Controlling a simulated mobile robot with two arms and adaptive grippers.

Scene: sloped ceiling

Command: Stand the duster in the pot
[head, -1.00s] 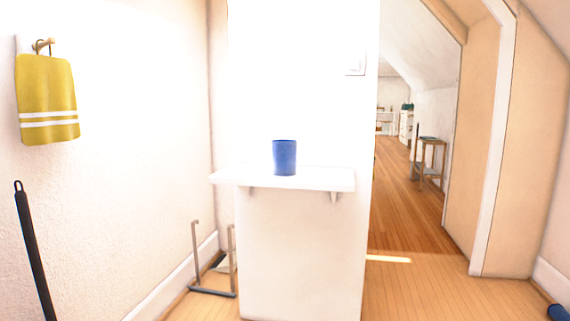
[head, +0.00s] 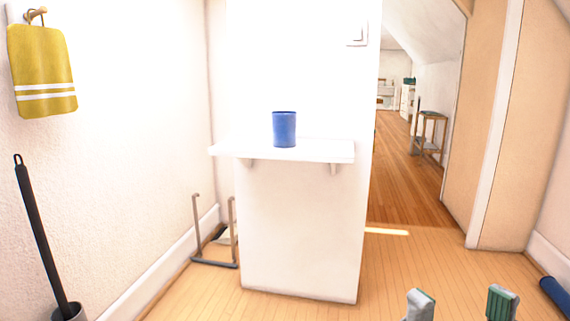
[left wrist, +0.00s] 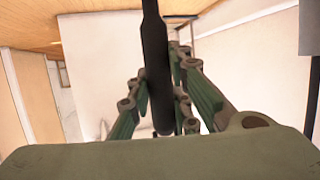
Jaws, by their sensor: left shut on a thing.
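A blue pot (head: 284,130) stands upright on a small white wall shelf (head: 235,150) in the middle of the head view. My left gripper (left wrist: 165,112) shows only in the left wrist view, its fingers shut on a slim dark handle (left wrist: 155,50), which I take for the duster. The handle runs out through the top of that view, and its other end is not seen. It is apart from the pot, as neither pot nor shelf is clear there. My right gripper (head: 460,305) is at the bottom right of the head view, fingers apart and empty.
A metal stand (head: 214,262) is on the floor by the shelf's wall. A blue cylinder (head: 555,292) lies at right. The wooden floor ahead is clear.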

